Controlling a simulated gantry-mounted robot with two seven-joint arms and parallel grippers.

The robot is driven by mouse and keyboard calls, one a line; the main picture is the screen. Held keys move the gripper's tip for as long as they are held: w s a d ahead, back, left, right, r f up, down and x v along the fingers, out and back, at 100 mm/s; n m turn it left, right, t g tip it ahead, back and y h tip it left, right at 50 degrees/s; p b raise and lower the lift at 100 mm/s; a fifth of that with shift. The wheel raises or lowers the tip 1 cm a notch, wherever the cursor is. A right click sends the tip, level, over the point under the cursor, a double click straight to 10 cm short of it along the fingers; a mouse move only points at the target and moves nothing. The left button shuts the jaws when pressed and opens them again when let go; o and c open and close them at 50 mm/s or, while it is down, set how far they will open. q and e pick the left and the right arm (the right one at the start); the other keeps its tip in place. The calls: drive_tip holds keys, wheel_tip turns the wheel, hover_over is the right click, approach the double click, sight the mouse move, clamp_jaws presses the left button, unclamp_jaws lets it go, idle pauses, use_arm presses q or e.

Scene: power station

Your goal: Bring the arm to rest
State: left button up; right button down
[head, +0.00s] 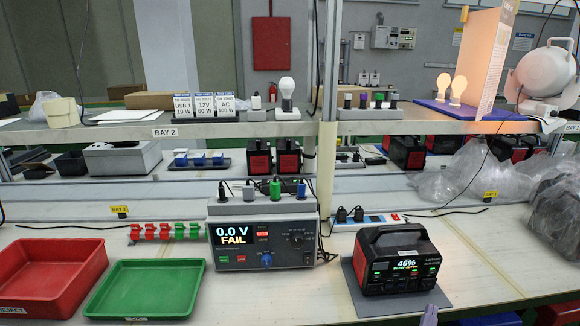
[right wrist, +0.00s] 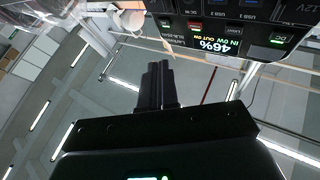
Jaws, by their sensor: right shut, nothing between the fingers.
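My right gripper (head: 429,315) shows only as a small tip at the bottom edge of the head view, in front of the power station's right side. In the right wrist view its dark fingers (right wrist: 160,85) are together with nothing between them. The power station (head: 397,262) is black and red, stands upright on a grey mat (head: 355,290) and displays 46%. Its front panel shows upside down at the top of the right wrist view (right wrist: 235,30), beyond the fingers and apart from them. My left gripper is not in view.
A tester (head: 262,240) reads 0.0 V FAIL left of the power station. A red tray (head: 95,265) and a green tray (head: 190,290) lie at the left. A shelf (head: 220,131) spans behind. Bare bench (head: 470,250) lies right of the mat, with plastic bags (head: 450,178) farther back.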

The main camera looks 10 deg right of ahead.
drive_tip(key=s+a+n+g+y+p, duration=0.65)
drive_tip(key=s+a+y, duration=0.2)
drive_tip(key=s, duration=0.55)
drive_tip(key=s+a+n+g+y+p, duration=0.7)
drive_tip(key=s+a, duration=0.3)
drive_tip(key=s, duration=0.3)
wheel_tip(320, 180, up, 38)
drive_tip(key=s+m+p, duration=0.1)
drive_tip(key=p, duration=3.8)
drive_tip(key=shift+s+d+f, duration=0.2)
drive_tip(key=shift+d+f, duration=0.05)
drive_tip(key=shift+d, duration=0.05)
drive_tip(key=shift+m, duration=0.25)
